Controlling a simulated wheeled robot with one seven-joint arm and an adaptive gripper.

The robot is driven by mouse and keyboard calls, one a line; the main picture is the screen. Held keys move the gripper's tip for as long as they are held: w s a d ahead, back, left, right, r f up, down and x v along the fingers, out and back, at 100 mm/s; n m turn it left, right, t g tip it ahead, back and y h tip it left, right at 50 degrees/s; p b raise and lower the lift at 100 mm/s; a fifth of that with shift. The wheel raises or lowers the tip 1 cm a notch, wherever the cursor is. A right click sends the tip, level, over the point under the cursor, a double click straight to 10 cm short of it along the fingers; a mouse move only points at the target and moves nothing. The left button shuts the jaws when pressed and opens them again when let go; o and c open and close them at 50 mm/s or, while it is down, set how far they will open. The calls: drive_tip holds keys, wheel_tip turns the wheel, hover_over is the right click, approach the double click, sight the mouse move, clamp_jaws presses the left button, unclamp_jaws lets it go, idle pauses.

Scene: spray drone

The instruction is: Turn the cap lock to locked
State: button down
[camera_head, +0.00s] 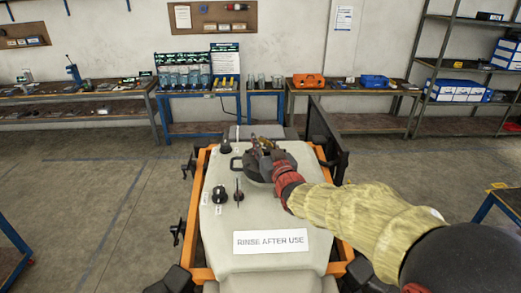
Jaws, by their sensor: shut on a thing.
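The pale tank (262,215) has a large round black cap (255,176) with a loop handle on its left side. My gripper (262,150) comes in from the right over the cap and is shut on its upper part. The fingers and my red wrist cover much of the cap's top, so the cap lock's position cannot be read. A black knob (220,195) and a thin upright black lever (238,191) stand on the tank to the left, apart from my gripper, by small labels too small to read.
Another black knob (225,147) stands at the tank's back left. An orange frame (190,218) with dark clamps surrounds the tank. A white label (270,240) reads "RINSE AFTER USE". Workbenches (203,102) and shelving (450,62) line the back wall.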

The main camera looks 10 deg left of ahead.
sight(268, 153)
idle(0.3)
drive_tip(key=c, duration=1.5)
unclamp_jaws()
drive_tip(key=shift+o, duration=0.2)
drive_tip(key=v, duration=1.2)
drive_tip(key=shift+a, duration=0.1)
drive_tip(key=shift+s+f, duration=0.1)
drive_tip(key=shift+f, duration=0.05)
